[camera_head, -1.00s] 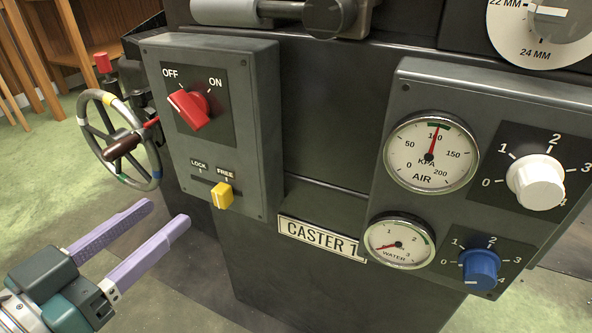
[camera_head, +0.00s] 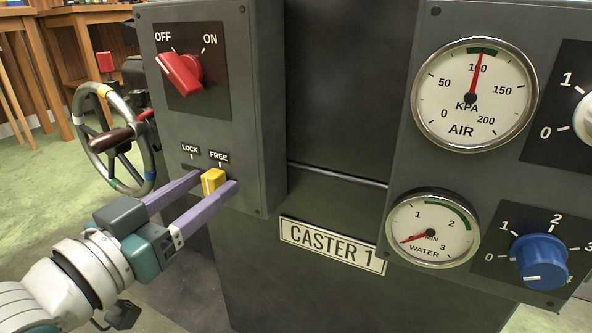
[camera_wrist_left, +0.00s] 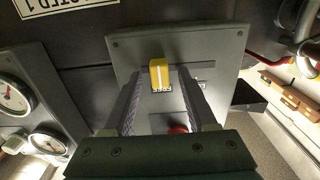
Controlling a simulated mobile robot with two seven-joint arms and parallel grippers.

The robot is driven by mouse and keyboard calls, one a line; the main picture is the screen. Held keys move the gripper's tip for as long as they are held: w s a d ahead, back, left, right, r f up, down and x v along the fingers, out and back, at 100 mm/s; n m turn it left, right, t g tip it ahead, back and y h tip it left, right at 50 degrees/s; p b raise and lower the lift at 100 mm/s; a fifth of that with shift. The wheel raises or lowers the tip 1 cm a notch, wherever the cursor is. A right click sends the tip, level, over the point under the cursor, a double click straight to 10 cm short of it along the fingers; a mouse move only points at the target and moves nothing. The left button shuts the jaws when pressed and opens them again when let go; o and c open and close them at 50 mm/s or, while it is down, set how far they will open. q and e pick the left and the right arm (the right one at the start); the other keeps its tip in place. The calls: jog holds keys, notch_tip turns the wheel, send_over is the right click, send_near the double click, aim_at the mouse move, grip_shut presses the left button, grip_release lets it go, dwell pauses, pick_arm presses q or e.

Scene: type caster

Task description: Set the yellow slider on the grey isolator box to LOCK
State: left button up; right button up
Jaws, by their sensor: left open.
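The grey isolator box (camera_head: 262,110) stands on the machine front with a red rotary switch (camera_head: 181,74) above and the yellow slider (camera_head: 213,181) below. The slider sits at the right end of its slot, under the FREE label (camera_head: 219,157); the LOCK label (camera_head: 190,149) is to its left. My left gripper (camera_head: 216,180) is open, its two purple fingers on either side of the slider. In the left wrist view the slider (camera_wrist_left: 159,74) shows between the finger tips; I cannot tell whether they touch it. My right gripper is not in view.
A handwheel (camera_head: 117,137) stands left of the box. To the right is a grey panel with an air gauge (camera_head: 473,95), a water gauge (camera_head: 432,229) and a blue knob (camera_head: 539,261). A CASTER 1 plate (camera_head: 331,245) is below and right of the box.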

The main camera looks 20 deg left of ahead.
pick_arm(q)
jog(key=shift+w, duration=0.15)
jog(key=shift+c, duration=0.3)
grip_shut()
dwell(1.1)
